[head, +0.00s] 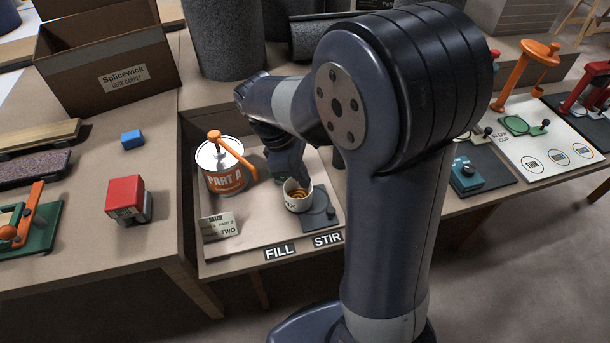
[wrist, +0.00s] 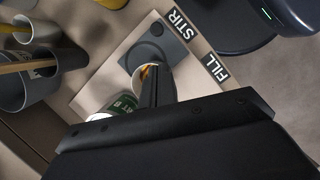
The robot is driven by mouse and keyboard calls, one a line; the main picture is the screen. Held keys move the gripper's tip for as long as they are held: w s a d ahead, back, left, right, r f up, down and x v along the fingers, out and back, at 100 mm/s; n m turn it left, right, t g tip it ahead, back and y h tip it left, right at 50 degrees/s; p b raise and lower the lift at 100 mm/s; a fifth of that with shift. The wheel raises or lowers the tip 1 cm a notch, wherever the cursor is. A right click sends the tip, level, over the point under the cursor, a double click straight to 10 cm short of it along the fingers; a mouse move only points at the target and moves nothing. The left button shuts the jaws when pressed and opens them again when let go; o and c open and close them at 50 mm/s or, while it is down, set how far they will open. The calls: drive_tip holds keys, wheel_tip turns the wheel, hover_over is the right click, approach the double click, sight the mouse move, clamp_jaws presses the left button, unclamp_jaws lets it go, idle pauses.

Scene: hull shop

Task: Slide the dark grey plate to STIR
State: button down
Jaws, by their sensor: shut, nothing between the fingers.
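The FILL label (head: 279,252) is left of STIR. My gripper (wrist: 154,78) is shut and empty, its fingers just behind or above the cup; contact cannot be told. My arm hides part of the board.
A PART A can (head: 225,181) with an orange pump stands left of the cup. A green PART B can (wrist: 125,104) stands close by my fingers. A lettered card (head: 218,226) is at the board's front left. Dark pots with sticks (wrist: 38,88) stand beyond the board.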

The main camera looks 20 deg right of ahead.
drive_tip(key=b, duration=0.3)
hover_over(317, 216)
wheel_tip(317, 216, down, 9)
drive_tip(key=shift+a+f, duration=0.1)
